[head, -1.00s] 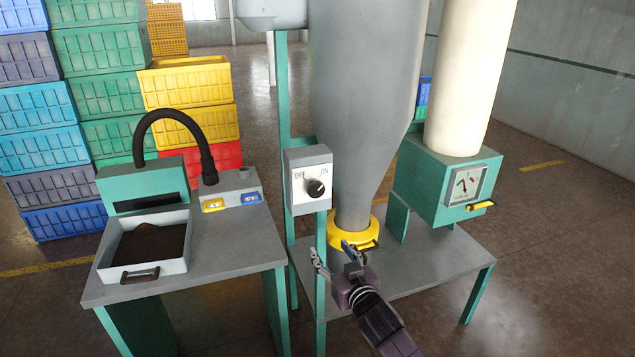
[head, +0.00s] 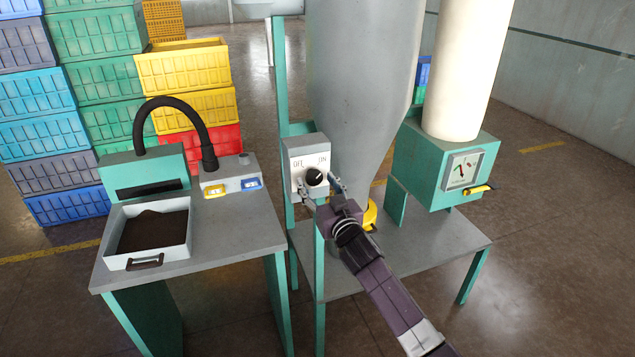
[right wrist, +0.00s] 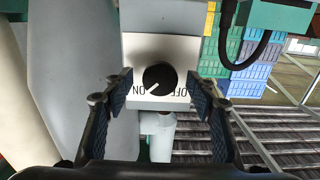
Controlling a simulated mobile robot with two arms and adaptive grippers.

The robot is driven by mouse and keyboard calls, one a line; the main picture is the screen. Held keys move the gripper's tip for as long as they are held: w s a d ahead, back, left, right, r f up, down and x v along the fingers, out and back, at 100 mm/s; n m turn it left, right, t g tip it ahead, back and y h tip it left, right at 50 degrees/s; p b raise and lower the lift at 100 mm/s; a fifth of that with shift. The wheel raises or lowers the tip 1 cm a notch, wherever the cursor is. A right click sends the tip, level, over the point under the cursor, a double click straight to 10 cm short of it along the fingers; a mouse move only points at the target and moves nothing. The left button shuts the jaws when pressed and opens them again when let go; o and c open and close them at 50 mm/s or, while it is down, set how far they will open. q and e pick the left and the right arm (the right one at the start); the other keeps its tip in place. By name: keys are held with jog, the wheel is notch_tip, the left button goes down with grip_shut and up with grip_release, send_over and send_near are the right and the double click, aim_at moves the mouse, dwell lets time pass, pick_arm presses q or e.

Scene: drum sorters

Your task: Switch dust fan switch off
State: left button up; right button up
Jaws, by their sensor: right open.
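The switch box (head: 296,160) is a light grey box with a white face lettered OFF at left and ON at right. Its round black knob (head: 315,177) also shows in the right wrist view (right wrist: 159,77), its white mark toward the ON side. My right gripper (head: 323,190) is open in front of the box, its fingertips to either side of the knob. In the right wrist view the open fingers (right wrist: 160,90) frame the knob with space on both sides; contact is not visible. My left gripper is not in view.
A grey hopper (head: 360,80) with a yellow ring at its bottom stands just right of the switch box. A green gauge box (head: 430,170) is further right. At left, a table (head: 235,225) holds a tray (head: 170,255) of dark material. Stacked crates (head: 100,90) stand behind.

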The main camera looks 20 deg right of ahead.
jog(key=shift+w+a, duration=0.1)
jog(key=c, duration=1.2)
jog(key=shift+o, duration=0.2)
